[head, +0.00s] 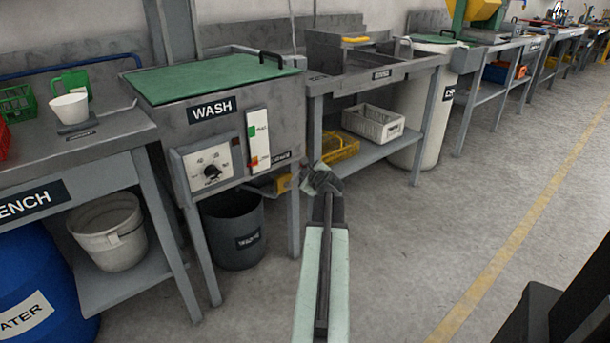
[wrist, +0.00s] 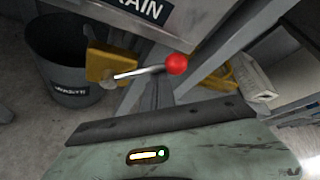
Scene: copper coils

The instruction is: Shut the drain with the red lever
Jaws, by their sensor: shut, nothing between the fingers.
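The drain lever is a thin metal rod with a red ball knob (wrist: 176,64), in the wrist view. It runs sideways from a yellow valve body (wrist: 100,66) under a plate whose label reads "RAIN", its start cut off. In the head view the yellow drain part (head: 284,186) shows low at the wash tank's right side; the red knob cannot be made out there. My gripper (head: 321,179) is shut and empty, just right of the drain part in that view. In the wrist view the knob lies ahead of my wrist, with no finger seen touching it.
The wash tank (head: 222,120) has a green lid and a dial. A dark waste bin (head: 234,235) stands below it. Grey table legs (head: 294,225) stand close to my gripper. A yellow crate (head: 340,149) and a white crate (head: 373,124) sit on the shelf. Floor to the right is clear.

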